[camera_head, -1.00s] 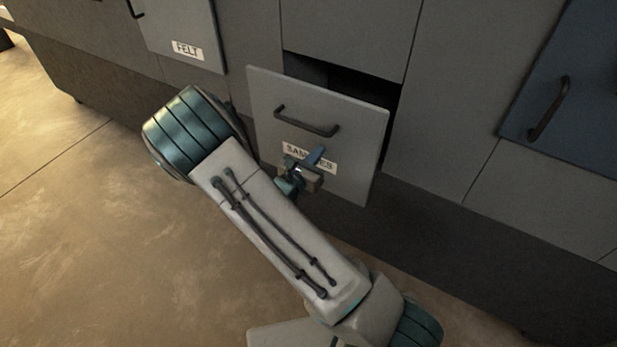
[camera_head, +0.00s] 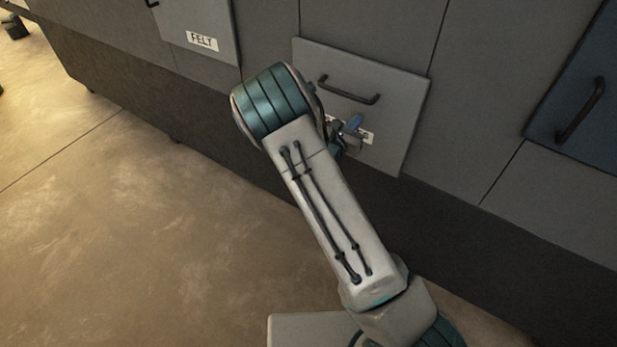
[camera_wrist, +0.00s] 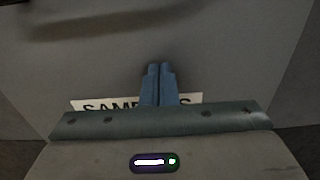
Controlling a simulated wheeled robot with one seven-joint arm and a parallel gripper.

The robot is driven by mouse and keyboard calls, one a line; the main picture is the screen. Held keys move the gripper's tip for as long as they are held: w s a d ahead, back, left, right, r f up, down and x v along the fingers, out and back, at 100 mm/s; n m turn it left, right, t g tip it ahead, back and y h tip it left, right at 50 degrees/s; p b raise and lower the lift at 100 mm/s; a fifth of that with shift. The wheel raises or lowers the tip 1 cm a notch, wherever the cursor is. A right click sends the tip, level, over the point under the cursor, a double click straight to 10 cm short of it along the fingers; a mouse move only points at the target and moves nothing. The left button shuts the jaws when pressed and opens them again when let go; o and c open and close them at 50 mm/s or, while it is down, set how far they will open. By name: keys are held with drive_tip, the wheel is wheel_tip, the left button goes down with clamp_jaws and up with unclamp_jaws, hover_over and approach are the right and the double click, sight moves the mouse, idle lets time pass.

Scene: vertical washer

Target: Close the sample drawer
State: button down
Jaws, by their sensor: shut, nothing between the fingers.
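The sample drawer (camera_head: 397,103) has a light grey front with a dark bar handle (camera_head: 348,90) and a white label, partly hidden by my gripper. Its front now sits about level with the cabinet face, with no open gap showing above it. My gripper (camera_head: 352,124) is shut and empty, with its blue fingertips at the label below the handle. In the wrist view the two blue fingers (camera_wrist: 159,70) are together in front of the "SAMPLES" label (camera_wrist: 95,103). They seem to touch or nearly touch the drawer front; I cannot tell which.
A drawer labelled "FELT" (camera_head: 203,41) is at the upper left. A blue panel with a dark handle (camera_head: 581,110) is at the right. Grey cabinet fronts surround the sample drawer. Open brown floor (camera_head: 120,230) lies at the left.

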drive_tip(key=shift+w+d+r, duration=0.2)
drive_tip(key=shift+d+r, duration=0.1)
drive_tip(key=v, duration=1.5)
drive_tip(key=s+d+r+m+g, duration=0.4)
drive_tip(key=s+d+m+g, duration=0.3)
drive_tip(key=m, duration=0.1)
drive_tip(key=s+d+r+m+g, duration=0.3)
drive_tip(key=s+d+m+g, duration=0.3)
drive_tip(key=s+d+m, duration=0.15)
drive_tip(key=s+a+r+m+y+p, duration=0.1)
drive_tip(key=s+a+r+m+y, duration=0.2)
drive_tip(key=s+r+m+y, duration=0.1)
drive_tip(key=s+a+r+m+t+y+p, duration=0.1)
drive_tip(key=s+a+r+m+y, duration=0.3)
drive_tip(key=m, duration=0.5)
drive_tip(key=s+y, duration=0.2)
drive_tip(key=shift+s+a+r+y, duration=0.25)
drive_tip(key=shift+a+y, duration=0.05)
drive_tip(key=shift+a, duration=0.05)
